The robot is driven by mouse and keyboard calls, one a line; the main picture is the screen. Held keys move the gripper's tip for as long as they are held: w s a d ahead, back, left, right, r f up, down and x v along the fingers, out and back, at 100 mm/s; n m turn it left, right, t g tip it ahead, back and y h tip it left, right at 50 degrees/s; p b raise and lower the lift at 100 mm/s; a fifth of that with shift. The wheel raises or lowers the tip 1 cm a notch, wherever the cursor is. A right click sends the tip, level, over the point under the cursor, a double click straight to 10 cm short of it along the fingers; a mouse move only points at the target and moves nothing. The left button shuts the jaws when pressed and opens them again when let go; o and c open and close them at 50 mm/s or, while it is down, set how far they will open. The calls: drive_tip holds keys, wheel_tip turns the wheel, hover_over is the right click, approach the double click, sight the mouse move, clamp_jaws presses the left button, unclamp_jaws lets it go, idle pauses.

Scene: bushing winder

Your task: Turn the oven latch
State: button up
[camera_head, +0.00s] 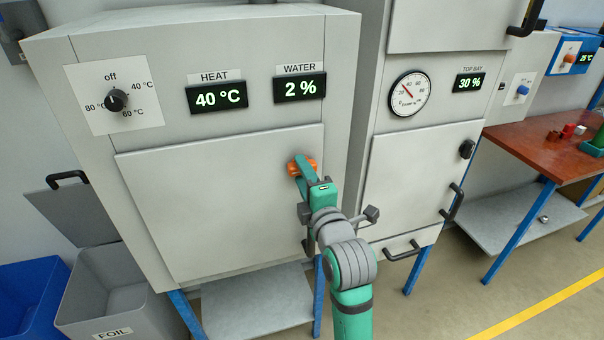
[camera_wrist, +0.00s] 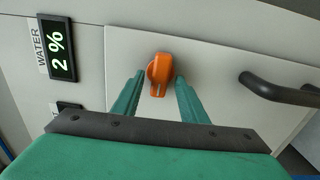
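The oven (camera_head: 215,205) is a grey cabinet with a large flat door at the left and centre of the head view. Its orange latch (camera_head: 293,168) sits near the door's upper right edge, partly hidden by my gripper. I cannot tell how deep the fingertips reach. In the head view my gripper (camera_head: 305,168) is at the latch.
The oven's black door handle (camera_wrist: 280,88) lies right of the latch in the wrist view. Displays read HEAT 40 °C (camera_head: 218,95) and WATER 2 % (camera_head: 299,87). A dial (camera_head: 116,100) is at upper left. A second cabinet (camera_head: 415,185) stands close at right. Bins (camera_head: 110,290) stand lower left.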

drive_tip(key=v, duration=1)
drive_tip(key=shift+s, duration=0.15)
drive_tip(key=s+a+f+m+h, duration=0.1)
drive_tip(key=s+f+m+h, duration=0.1)
drive_tip(key=s+f+m, duration=0.35)
drive_tip(key=s+a+f+m+h, duration=0.1)
drive_tip(key=s+f+m+h, duration=0.1)
drive_tip(key=f+m, duration=0.6)
drive_tip(key=s+f+m+h, duration=0.2)
drive_tip(key=s+f+m, duration=0.15)
drive_tip(key=f, duration=0.65)
drive_tip(key=s+f+m+g, duration=0.1)
drive_tip(key=s+f, duration=0.3)
drive_tip(key=s, duration=0.9)
drive_tip(key=s+f+m, duration=0.3)
drive_tip(key=s+f, duration=0.1)
drive_tip(key=s, duration=0.9)
drive_tip(key=shift+a+m+g, duration=0.35)
drive_tip(key=shift+m+g, duration=0.05)
